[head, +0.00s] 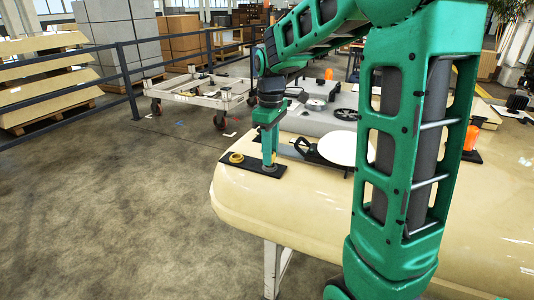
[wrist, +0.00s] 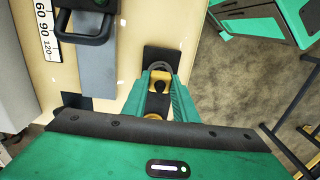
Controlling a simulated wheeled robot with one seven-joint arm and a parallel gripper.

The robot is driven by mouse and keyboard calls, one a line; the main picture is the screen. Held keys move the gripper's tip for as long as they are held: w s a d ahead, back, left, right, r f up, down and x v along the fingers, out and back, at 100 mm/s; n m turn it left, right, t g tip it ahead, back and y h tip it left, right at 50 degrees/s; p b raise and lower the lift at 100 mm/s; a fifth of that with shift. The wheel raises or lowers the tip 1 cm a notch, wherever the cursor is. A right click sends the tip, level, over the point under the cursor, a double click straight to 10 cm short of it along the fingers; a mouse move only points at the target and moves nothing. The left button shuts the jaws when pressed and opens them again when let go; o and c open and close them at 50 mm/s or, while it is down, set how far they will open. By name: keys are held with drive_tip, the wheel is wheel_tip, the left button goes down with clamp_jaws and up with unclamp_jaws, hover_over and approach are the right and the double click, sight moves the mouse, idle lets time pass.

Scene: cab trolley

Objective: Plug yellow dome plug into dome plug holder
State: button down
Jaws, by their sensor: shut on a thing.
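My gripper (head: 269,162) points down over the right end of a black plate (head: 255,164), which lies on the cream bonnet-like surface. In the wrist view my gripper (wrist: 161,78) has its fingers close together on the yellow dome plug (wrist: 158,85), a yellow piece with a dark centre. A bit of yellow also shows low at the fingertips in the head view. A yellow ring (head: 237,158) sits on the plate's left end, apart from my gripper. The fingers hide much of the plug; I cannot tell how it meets the plate or which part is the holder.
A white disc (head: 343,149) and a black handle (head: 306,146) lie right of the plate. In the wrist view a dark handle (wrist: 85,27) and a scale strip (wrist: 47,30) are at upper left. An orange piece (head: 471,139) stands at right. Floor is open at left.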

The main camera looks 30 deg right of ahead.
drive_tip(key=shift+f, duration=0.45)
drive_tip(key=c, duration=1.3)
unclamp_jaws()
drive_tip(key=shift+c, duration=0.2)
wheel_tip(320, 180, up, 11)
drive_tip(key=shift+f, duration=0.15)
drive_tip(key=o, duration=1.2)
drive_tip(key=shift+r, duration=4.5)
